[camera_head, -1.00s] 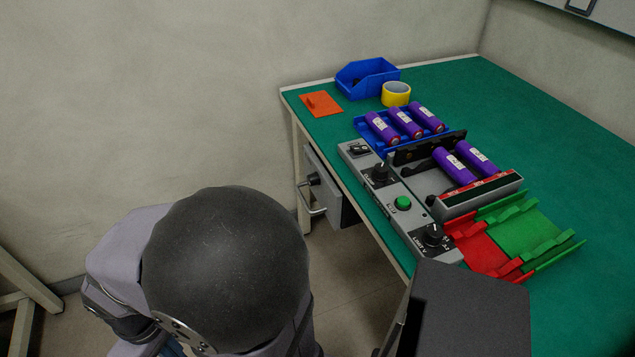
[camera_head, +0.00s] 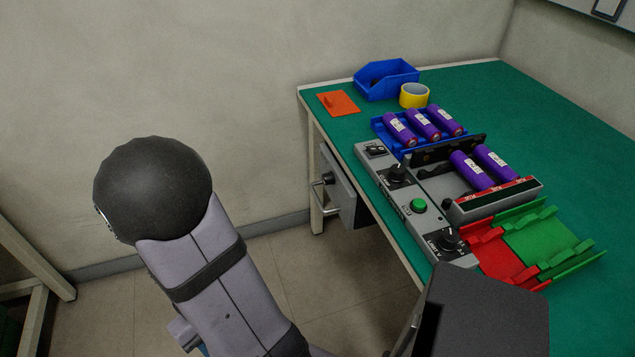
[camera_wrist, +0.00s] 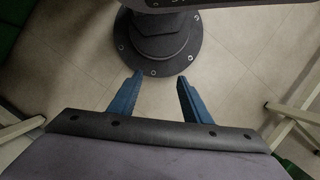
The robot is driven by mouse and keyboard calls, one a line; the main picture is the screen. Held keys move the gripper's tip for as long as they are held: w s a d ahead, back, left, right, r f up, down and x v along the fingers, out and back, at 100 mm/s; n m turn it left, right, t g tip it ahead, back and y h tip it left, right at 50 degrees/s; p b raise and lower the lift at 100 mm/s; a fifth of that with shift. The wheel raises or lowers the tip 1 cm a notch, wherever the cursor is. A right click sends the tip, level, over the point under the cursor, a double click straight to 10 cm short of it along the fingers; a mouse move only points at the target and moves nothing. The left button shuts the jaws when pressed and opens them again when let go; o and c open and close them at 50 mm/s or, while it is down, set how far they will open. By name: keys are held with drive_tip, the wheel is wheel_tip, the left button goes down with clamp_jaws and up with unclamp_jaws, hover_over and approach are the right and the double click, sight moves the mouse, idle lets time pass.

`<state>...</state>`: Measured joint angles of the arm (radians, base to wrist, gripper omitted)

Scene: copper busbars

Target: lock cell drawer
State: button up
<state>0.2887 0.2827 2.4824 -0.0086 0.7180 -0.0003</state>
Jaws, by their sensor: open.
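The grey cell drawer (camera_head: 347,196) hangs under the near-left edge of the green table in the head view. A metal bar handle (camera_head: 319,196) and a black knob (camera_head: 327,178) are on its front. The knob's exact angle is too small to tell, and I cannot tell if the drawer is fully shut. My gripper (camera_wrist: 158,84) shows in the wrist view with two blue fingers apart and nothing between them. It points at the floor and my own round base. It is away from the drawer; the fingers are not clear in the head view.
On the table (camera_head: 570,130) stand a grey control panel (camera_head: 405,190), purple cells in a blue rack (camera_head: 380,127), a tester with cells, red and green trays (camera_head: 545,238), a blue bin (camera_head: 386,80), yellow tape (camera_head: 414,95) and an orange plate (camera_head: 338,103). Open floor lies left of the drawer.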

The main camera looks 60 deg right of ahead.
drive_tip(key=d+f+g, duration=0.2)
drive_tip(key=d+f, duration=0.4)
drive_tip(key=d, duration=0.1)
drive_tip(key=g+h, duration=0.7)
drive_tip(key=h, duration=0.7)
approach(323, 180)
drive_tip(key=shift+n, duration=0.5)
drive_tip(key=shift+b+x, duration=0.4)
drive_tip(key=shift+x, duration=3.7)
drive_tip(key=shift+s+r, duration=0.1)
